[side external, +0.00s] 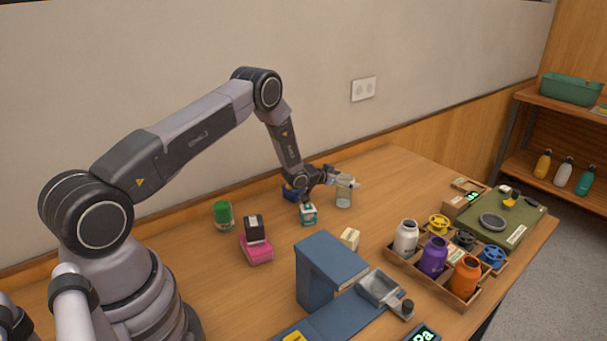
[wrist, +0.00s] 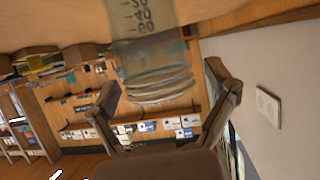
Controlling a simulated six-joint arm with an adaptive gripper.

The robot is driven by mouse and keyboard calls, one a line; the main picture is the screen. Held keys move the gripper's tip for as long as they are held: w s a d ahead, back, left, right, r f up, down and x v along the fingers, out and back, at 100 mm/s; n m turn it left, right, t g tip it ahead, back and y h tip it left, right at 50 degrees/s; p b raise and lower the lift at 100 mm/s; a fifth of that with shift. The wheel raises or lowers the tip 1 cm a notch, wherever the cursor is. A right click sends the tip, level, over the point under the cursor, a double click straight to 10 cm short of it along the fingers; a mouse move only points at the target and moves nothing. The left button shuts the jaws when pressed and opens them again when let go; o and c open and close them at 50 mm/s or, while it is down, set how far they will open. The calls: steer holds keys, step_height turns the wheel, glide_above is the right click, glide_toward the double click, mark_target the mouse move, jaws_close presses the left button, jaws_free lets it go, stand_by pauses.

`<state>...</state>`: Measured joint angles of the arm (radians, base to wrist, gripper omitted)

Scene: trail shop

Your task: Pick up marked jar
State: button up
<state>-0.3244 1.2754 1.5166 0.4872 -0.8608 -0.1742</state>
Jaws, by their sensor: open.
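The marked jar (side external: 344,191) is a clear jar standing upright near the back of the wooden table. In the wrist view the jar (wrist: 146,50) shows dark printed scale marks and a ringed, threaded neck. My gripper (side external: 338,181) is at the jar's upper part in the side view. In the wrist view my gripper (wrist: 162,80) is open, with one finger on each side of the jar and visible gaps between. I cannot tell how deep the jar sits between the fingertips.
A cream block (side external: 350,238) and a tall navy block (side external: 330,265) are in front. A wooden tray (side external: 396,262) with several jars and spools is at right, beside a green mat (side external: 482,218).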

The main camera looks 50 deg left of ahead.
steer(key=shift+c, duration=0.3)
steer(key=c, duration=1.2)
steer(key=shift+c, duration=0.3)
steer(key=shift+r, duration=0.15)
